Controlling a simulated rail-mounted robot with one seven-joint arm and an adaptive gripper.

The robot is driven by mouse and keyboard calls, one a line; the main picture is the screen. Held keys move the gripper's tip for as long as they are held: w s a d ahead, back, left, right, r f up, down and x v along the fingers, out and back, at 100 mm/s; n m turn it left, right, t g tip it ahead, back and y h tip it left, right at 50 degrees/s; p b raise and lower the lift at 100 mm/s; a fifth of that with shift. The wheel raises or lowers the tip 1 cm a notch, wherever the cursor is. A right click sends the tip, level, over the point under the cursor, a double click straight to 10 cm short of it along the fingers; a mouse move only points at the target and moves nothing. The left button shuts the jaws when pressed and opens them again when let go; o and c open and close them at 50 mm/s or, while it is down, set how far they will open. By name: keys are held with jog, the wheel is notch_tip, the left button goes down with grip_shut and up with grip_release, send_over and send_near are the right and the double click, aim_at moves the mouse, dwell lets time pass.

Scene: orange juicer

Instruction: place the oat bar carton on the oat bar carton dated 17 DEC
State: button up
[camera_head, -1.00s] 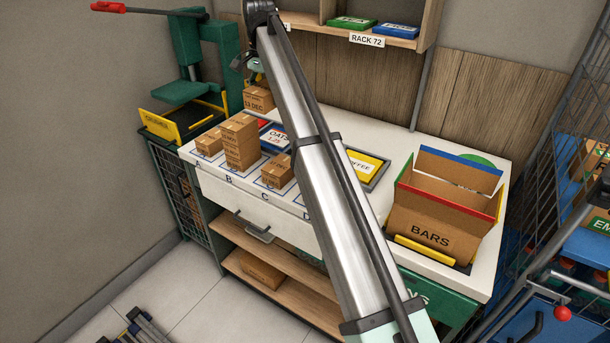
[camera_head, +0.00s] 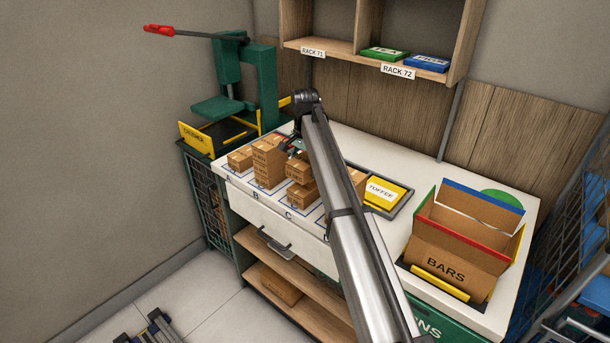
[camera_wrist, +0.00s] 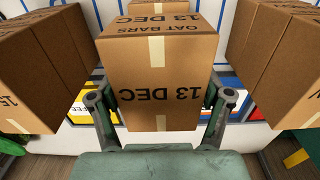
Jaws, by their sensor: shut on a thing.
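My gripper (camera_head: 294,150) is shut on an oat bar carton (camera_head: 298,172), a brown box with a tape strip. In the wrist view the held carton (camera_wrist: 158,72) reads "OAT BARS 13 DEC", with a finger on each side. In the head view it is over the carton at place C (camera_head: 302,196); I cannot tell whether they touch. A taller carton stack (camera_head: 268,162) stands at B, and a single carton (camera_head: 240,158) at A. Another carton (camera_head: 358,178) is partly behind my arm. The 17 DEC date is not readable on any carton.
A yellow "TOFFEE" box (camera_head: 386,191) lies in a tray to the right. The open "BARS" box (camera_head: 452,262) stands at the counter's right end. A green crusher (camera_head: 228,108) stands at the left. In the wrist view, cartons flank the held one closely at left (camera_wrist: 30,70) and right (camera_wrist: 275,60).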

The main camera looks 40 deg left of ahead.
aim_at(305, 186)
jog(key=shift+f+p, duration=0.5)
jog(key=shift+f, duration=1.85)
jog(key=shift+f, duration=0.1)
jog(key=o, duration=1.2)
jog(key=shift+o, duration=0.2)
notch_tip(305, 186, up, 12)
jog(key=b, duration=0.2)
jog(key=shift+b, duration=0.35)
